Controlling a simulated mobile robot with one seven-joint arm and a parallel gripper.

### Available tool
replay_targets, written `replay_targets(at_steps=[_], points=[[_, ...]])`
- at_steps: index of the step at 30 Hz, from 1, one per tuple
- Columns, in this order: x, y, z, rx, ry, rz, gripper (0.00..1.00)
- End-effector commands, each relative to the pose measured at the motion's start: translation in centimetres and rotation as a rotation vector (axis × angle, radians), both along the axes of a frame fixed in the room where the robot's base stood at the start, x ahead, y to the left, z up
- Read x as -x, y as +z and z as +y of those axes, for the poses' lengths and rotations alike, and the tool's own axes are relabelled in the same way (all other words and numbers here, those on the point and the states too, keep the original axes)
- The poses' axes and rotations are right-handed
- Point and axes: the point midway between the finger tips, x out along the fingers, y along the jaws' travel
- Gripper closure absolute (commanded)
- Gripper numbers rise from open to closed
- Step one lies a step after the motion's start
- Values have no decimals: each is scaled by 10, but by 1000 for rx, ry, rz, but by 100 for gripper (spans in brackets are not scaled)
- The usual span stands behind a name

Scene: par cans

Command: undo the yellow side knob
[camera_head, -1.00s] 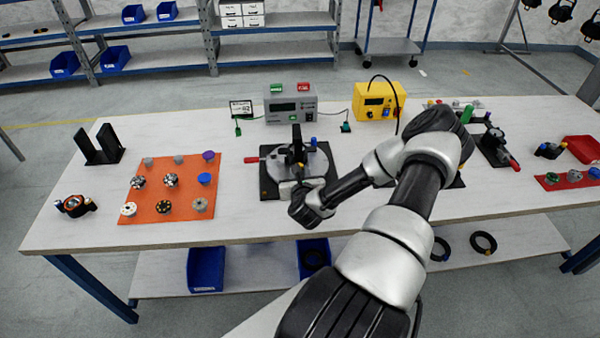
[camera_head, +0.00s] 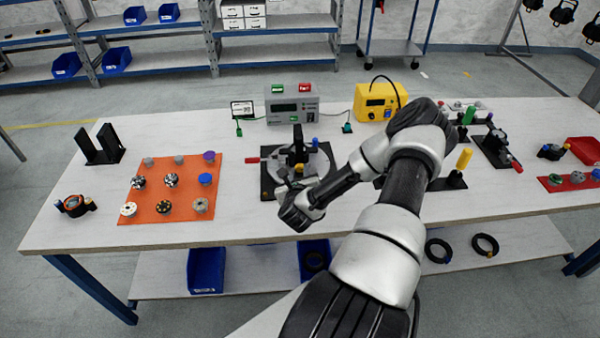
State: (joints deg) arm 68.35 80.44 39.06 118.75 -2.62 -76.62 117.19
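A round grey fixture (camera_head: 318,162) stands on a black base plate in the middle of the table, with a black upright clamp (camera_head: 297,147) on it. A small yellow knob (camera_head: 299,168) shows on the fixture's near side, just below the clamp. The fixture also has a red-ended handle at its left and a blue knob (camera_head: 315,142) at its right. My gripper (camera_head: 291,197) is at the near edge of the fixture, in front of and below the yellow knob, apart from it in the picture. Its fingers are too small and hidden to tell whether they are open.
An orange mat (camera_head: 129,208) with several small parts lies left of the fixture. A grey meter box (camera_head: 291,108) and a yellow box (camera_head: 377,103) stand behind. A yellow cylinder (camera_head: 464,158) stands upright on a black base right of my arm, which hides part of the table.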

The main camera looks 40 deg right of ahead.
Motion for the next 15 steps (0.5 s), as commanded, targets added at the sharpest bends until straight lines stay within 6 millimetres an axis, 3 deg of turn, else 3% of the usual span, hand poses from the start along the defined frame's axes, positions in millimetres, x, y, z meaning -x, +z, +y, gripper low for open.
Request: replay_targets(at_steps=[1, 3, 15], points=[[0, 1, 0, 1, 0, -2, 68], [0, 1, 0, 0, 0, -1, 57], [5, 3, 4, -1, 1, -1, 57]])
